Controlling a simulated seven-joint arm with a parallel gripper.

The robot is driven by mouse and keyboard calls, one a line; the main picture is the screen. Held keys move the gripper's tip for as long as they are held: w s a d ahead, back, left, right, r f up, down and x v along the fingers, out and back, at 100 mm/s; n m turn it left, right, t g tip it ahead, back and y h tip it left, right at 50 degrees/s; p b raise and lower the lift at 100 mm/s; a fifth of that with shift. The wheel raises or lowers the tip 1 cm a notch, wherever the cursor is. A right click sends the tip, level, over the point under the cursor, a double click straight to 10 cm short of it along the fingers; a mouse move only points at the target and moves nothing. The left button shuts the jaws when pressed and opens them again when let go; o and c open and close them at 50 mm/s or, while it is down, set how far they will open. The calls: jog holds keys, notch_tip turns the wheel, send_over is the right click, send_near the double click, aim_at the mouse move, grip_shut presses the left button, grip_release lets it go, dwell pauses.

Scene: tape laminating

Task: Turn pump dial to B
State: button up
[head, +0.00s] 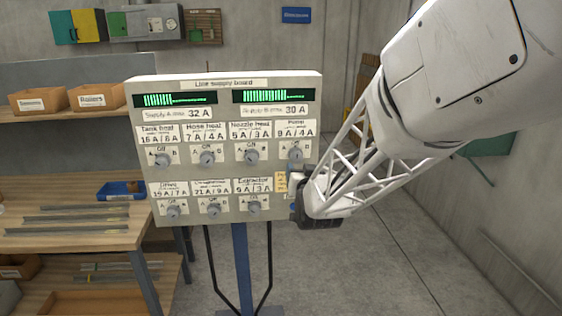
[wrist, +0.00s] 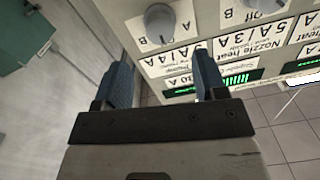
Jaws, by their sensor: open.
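The pump dial (head: 295,154) is a round grey knob at the right end of the upper row on the supply board (head: 230,216), under a label reading "Pump". In the wrist view, which is upside down, the pump dial (wrist: 160,22) shows near the top edge, with its A and B marks on either side. My gripper (head: 294,203) is at the board's lower right edge, below the pump dial. In the wrist view my gripper (wrist: 162,78) has its two blue fingers apart, with nothing between them and clear of the dial.
Other dials sit nearby, such as the nozzle heat dial (head: 252,156) and the extractor dial (head: 253,208). Green bar displays (head: 265,96) run along the board's top. A wooden shelf (head: 60,245) with bins stands at the left. The floor right of the board is clear.

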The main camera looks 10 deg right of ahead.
aim_at(297, 159)
jog(key=shift+w, duration=3.5)
jog(key=shift+c, duration=0.3)
jog(key=c, duration=0.9)
jog(key=shift+o, duration=0.2)
